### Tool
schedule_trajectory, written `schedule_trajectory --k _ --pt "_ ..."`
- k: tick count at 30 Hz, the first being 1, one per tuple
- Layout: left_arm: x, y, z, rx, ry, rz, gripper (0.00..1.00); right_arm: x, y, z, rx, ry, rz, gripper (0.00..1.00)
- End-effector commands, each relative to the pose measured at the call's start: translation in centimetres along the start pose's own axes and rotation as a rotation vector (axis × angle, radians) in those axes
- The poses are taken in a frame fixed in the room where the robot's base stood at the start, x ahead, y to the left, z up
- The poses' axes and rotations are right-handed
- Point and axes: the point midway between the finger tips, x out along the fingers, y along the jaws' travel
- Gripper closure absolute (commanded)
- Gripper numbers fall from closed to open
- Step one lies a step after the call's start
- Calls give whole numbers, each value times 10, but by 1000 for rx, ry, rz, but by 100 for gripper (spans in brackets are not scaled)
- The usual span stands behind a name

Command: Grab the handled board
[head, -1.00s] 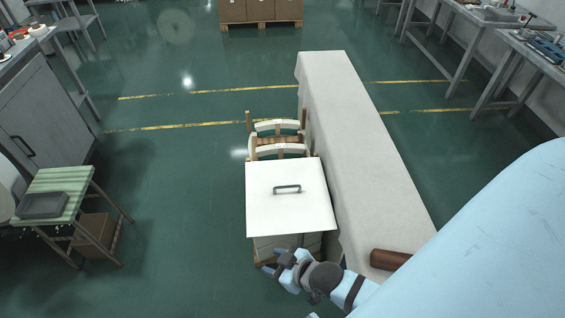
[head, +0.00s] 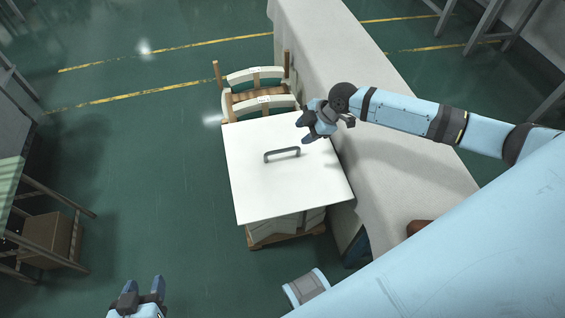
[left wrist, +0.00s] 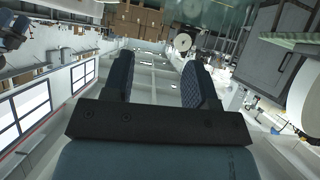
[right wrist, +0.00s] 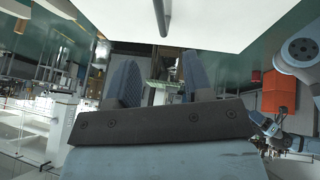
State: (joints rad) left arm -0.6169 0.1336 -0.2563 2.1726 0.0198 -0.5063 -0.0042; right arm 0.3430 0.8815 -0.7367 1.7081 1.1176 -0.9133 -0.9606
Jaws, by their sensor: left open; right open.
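The handled board (head: 262,190) is a white rectangular panel lying flat on top of a stack. A dark grey bar handle (head: 282,154) stands near its middle. My right gripper (head: 304,130) is open and empty, above the far right part of the board, a little to the right of the handle. In the right wrist view the white board (right wrist: 210,18) and part of its handle (right wrist: 160,18) show at the top edge. My left gripper (head: 143,284) is open and empty at the bottom left, over bare floor and apart from the board. Its fingers also show in the left wrist view (left wrist: 161,82).
A long table with a pale cloth (head: 325,60) runs along the board's right side. Wooden chairs (head: 255,88) stand just behind the board. A brown cylinder (head: 418,227) lies on the table. A side table with a cardboard box (head: 50,238) stands at the left. Floor between is clear.

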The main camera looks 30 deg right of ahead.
Motion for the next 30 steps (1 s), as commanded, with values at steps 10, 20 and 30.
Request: schedule_trajectory --k 10,20,30 --pt "3 2 1 -5 20 8 48 66 -1 -1 2 2 0 54" --pt "6 2 3 -8 31 12 48 98 -2 -2 2 3 1 54" --pt "5 4 -3 -13 49 20 48 128 -2 -2 2 1 1 54"
